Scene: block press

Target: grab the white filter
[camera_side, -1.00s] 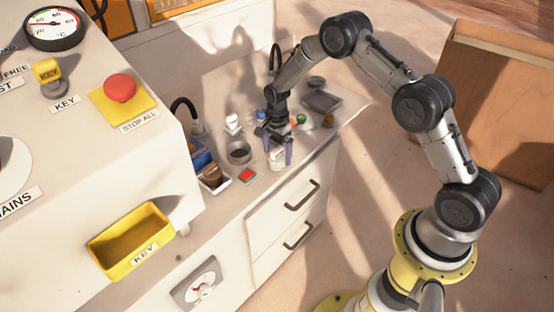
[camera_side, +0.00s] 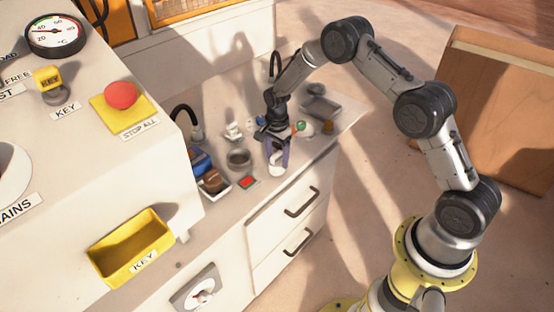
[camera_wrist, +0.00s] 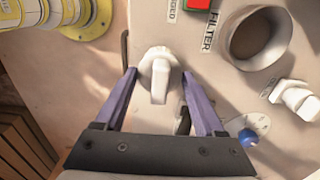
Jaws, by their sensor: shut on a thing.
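A white filter (camera_wrist: 157,76), a round piece with a raised tab, stands between the two purple fingers of my gripper (camera_wrist: 159,74) in the wrist view. My gripper is shut on it. In the side view my gripper (camera_side: 277,158) points down at the front of the counter, with the white filter (camera_side: 277,169) low between its fingers. I cannot tell whether the filter is clear of the surface. A label reading FILTER (camera_wrist: 209,32) lies to its right, beside a round dark opening (camera_wrist: 257,40).
A second white piece (camera_wrist: 296,98) and a blue knob (camera_wrist: 248,137) lie to the right in the wrist view. A red square (camera_side: 248,182), a box with a brown item (camera_side: 213,182) and a round cup (camera_side: 239,157) are close to my gripper. A grey tray (camera_side: 322,108) sits behind.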

